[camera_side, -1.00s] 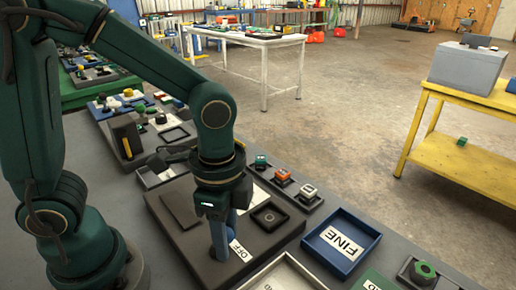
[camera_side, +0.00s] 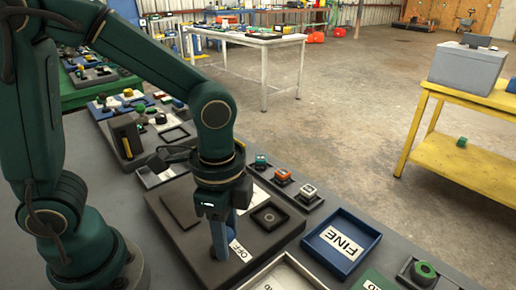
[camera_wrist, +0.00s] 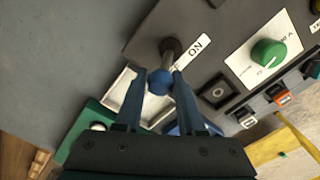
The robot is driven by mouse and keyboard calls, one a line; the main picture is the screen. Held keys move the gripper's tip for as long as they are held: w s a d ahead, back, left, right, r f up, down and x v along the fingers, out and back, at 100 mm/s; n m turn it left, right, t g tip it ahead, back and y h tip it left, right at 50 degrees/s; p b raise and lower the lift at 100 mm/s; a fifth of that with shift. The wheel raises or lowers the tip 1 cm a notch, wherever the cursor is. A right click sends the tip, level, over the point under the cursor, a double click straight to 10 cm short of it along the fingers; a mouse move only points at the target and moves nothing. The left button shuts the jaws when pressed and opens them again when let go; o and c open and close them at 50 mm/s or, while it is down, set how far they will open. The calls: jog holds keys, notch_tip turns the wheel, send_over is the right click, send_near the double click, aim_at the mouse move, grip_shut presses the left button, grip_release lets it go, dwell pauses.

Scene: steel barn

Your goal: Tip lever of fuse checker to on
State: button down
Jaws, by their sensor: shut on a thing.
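The fuse checker is a dark panel (camera_side: 178,217) on the bench, with a flat dark plate on its left. Its lever (camera_wrist: 171,48) has a dark stem and a blue knob (camera_wrist: 159,83), seen in the wrist view. My gripper (camera_wrist: 162,76) is shut on the lever's knob, one blue finger on each side. In the side view my gripper (camera_side: 221,245) hides the lever. A white label beside the lever (camera_wrist: 193,49) reads ON in the wrist view. A label in the side view (camera_side: 240,251) looks like OFF. The lever's exact tilt is hard to tell.
A green dial (camera_wrist: 268,53) and a square socket (camera_side: 269,216) sit on the panel. Small coloured switches (camera_side: 282,176) line its far right side. A blue FINE tray (camera_side: 376,247) and a white tray (camera_side: 303,283) lie close in front. Bare bench lies at the left.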

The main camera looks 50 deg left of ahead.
jog(key=shift+a, duration=0.1)
dwell(0.6)
jog(key=shift+a+r+h, duration=0.15)
jog(key=shift+a+h, duration=0.55)
jog(key=shift+h, duration=0.4)
jog(key=shift+a+r+h, duration=0.1)
jog(key=shift+a+h, duration=0.55)
jog(key=shift+h, duration=0.45)
jog(key=shift+a+f+h, duration=0.1)
jog(key=shift+a+h, duration=0.45)
jog(key=shift+h, duration=0.35)
jog(key=shift+a+f+h, duration=0.1)
jog(key=shift+a+h, duration=0.45)
jog(key=shift+h, duration=0.35)
jog(key=c, duration=0.5)
grip_release()
jog(key=shift+a, duration=0.1)
jog(key=v, duration=0.5)
